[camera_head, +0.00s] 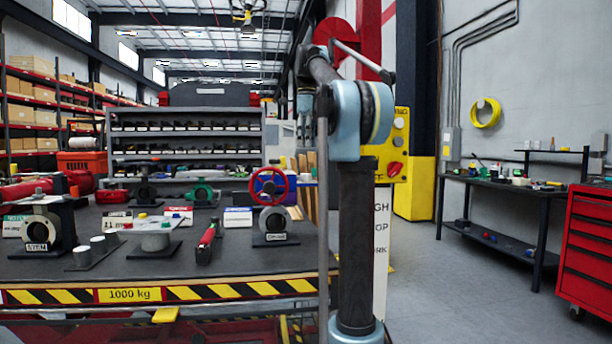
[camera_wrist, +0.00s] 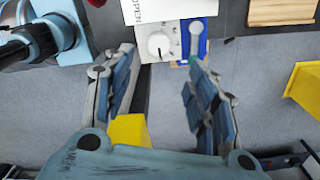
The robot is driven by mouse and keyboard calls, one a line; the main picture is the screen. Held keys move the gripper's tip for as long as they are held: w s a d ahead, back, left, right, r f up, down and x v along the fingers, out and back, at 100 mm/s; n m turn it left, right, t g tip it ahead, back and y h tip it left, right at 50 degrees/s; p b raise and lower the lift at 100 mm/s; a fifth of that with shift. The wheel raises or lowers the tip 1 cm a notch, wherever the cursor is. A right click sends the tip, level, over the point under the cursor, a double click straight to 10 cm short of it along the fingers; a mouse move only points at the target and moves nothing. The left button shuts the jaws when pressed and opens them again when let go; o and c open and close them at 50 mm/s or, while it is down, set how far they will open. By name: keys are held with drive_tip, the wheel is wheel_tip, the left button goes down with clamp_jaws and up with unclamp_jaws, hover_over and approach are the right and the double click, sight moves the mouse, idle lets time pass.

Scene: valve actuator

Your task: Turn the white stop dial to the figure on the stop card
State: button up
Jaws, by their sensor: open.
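A white dial (camera_wrist: 159,45) with a dark pointer mark sits on a pale plate in the wrist view, at top centre. Small marks ring it, too small to read. My gripper (camera_wrist: 160,60) is open and empty, with the dial in view just beyond and between its fingertips. It looks apart from the dial, though the gap in depth is hard to judge. A white card or panel (camera_wrist: 165,8) marked "OPEN" lies above the dial at the picture's top edge. I cannot make out the dial or a stop card's figure in the head view.
A blue part with a white lever (camera_wrist: 196,27) is right of the dial. A wooden block (camera_wrist: 280,10) and yellow part (camera_wrist: 304,86) lie farther right. In the head view, the dark bench (camera_head: 110,275) holds valve parts, small cards and a red handwheel (camera_head: 273,186).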

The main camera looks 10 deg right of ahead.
sight(306, 178)
wheel_tip(306, 178, down, 11)
drive_tip(key=shift+f, duration=0.2)
idle(0.3)
drive_tip(key=shift+c, duration=0.2)
drive_tip(key=c, duration=1)
